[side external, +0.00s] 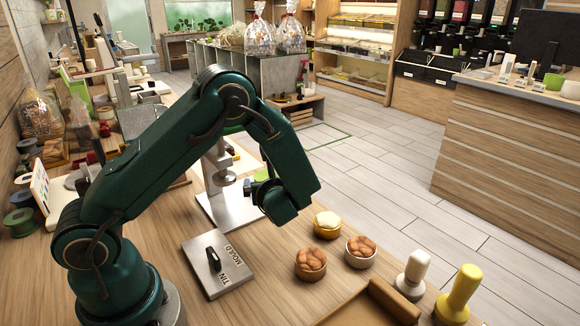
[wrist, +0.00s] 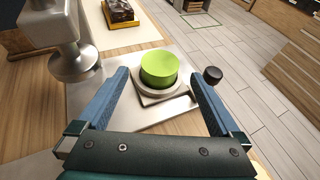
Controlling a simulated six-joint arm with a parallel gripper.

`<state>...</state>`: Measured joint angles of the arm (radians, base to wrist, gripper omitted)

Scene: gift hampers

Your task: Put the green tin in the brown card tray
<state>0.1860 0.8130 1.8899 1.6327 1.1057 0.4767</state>
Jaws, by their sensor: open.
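The green tin (wrist: 160,68) is a short bright-green cylinder. In the wrist view it sits upright in a square holder (wrist: 168,98) on the grey metal press base. My gripper (wrist: 159,78) is open, with one blue-grey finger on each side of the tin's near side and clear gaps to it. In the side view my gripper (side external: 264,188) is over the press base (side external: 222,210), and my wrist hides most of the tin. A brown tray-like shape (side external: 372,303), perhaps the card tray, is cut off by the bottom edge; its inside is barely visible.
The press head (wrist: 75,62) stands left of the tin, and a black knob (wrist: 212,75) is at its right.

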